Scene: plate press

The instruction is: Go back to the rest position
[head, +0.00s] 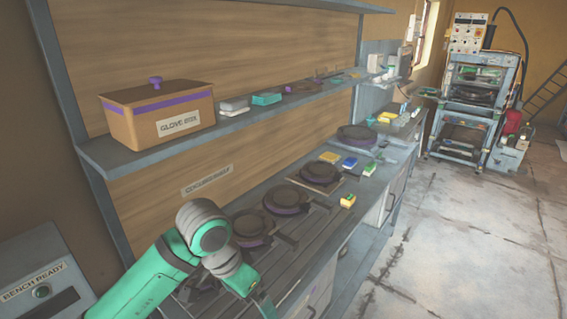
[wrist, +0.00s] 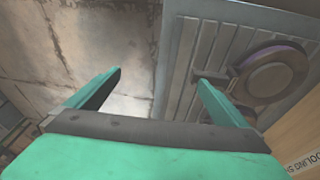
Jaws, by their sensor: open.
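My gripper (wrist: 160,85) is open in the wrist view. Its two green fingers are spread wide with nothing between them. Beneath them show the bench edge and the floor. A round dark plate with a purple rim (wrist: 272,75) lies on the slatted bench top beside the right finger in the wrist view. I cannot tell whether the finger is above it or level with it.
Several round plates (head: 284,198) lie along the bench (head: 318,231). A shelf (head: 240,120) above holds a brown box (head: 160,112). A grey panel (head: 42,285) stands at the lower left. A press rack (head: 470,95) stands far back. The floor (head: 450,240) at right is clear.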

